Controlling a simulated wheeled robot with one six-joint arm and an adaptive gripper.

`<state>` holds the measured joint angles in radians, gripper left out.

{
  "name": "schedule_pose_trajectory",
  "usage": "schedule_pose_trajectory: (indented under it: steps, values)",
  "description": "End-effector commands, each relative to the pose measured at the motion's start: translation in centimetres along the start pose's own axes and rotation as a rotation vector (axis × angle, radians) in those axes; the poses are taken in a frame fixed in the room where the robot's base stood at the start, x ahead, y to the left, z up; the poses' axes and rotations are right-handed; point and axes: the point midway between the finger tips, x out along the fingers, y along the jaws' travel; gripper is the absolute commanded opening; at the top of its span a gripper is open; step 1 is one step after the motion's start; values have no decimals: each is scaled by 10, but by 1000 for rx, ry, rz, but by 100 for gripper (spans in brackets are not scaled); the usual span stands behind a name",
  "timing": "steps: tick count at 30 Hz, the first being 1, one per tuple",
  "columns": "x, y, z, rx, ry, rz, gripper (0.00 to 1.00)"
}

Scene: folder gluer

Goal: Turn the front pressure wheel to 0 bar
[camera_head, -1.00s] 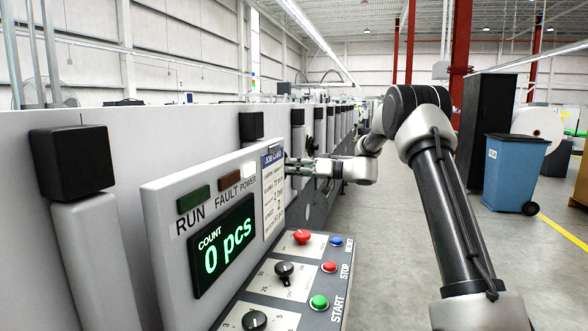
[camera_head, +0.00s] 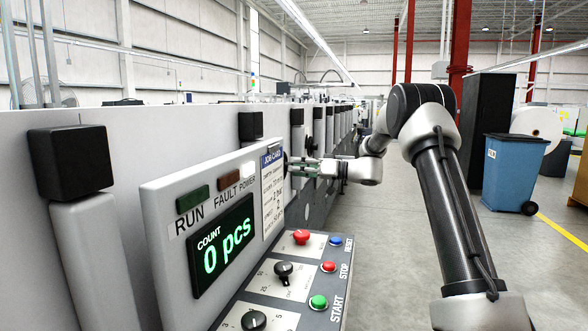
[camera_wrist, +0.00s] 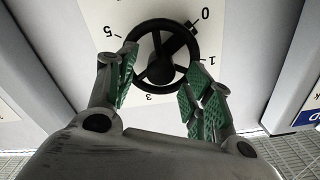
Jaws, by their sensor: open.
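A black pressure wheel (camera_wrist: 159,73) with spokes is on a pale dial plate in the wrist view. The plate (camera_wrist: 112,14) carries the numbers 0, 1, 3 and 5, seen upside down. A thick dark bar on the wheel points to the upper right, toward the 0. My gripper (camera_wrist: 160,98) is open, with green-padded fingers at the left and right of the wheel's near rim. The right finger partly overlaps the rim; I cannot tell whether either finger touches it.
The control panel (camera_head: 208,222) reads "0 pcs" and juts out nearer than my gripper. Its desk has knobs and START (camera_head: 318,302) and STOP buttons. A blue bin (camera_head: 513,172) and black cabinet (camera_head: 492,130) stand right. The aisle floor (camera_head: 375,260) is open.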

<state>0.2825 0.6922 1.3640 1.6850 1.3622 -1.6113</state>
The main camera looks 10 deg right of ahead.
Motion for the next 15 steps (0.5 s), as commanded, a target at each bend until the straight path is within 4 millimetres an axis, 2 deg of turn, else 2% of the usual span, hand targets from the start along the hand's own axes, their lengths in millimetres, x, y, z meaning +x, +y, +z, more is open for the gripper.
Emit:
schedule_pose_trajectory:
  steps: [9, 15]
  values:
    - [-72, 1, 0, 1, 1, 4, 51]
    - [-98, 1, 0, 1, 0, 2, 51]
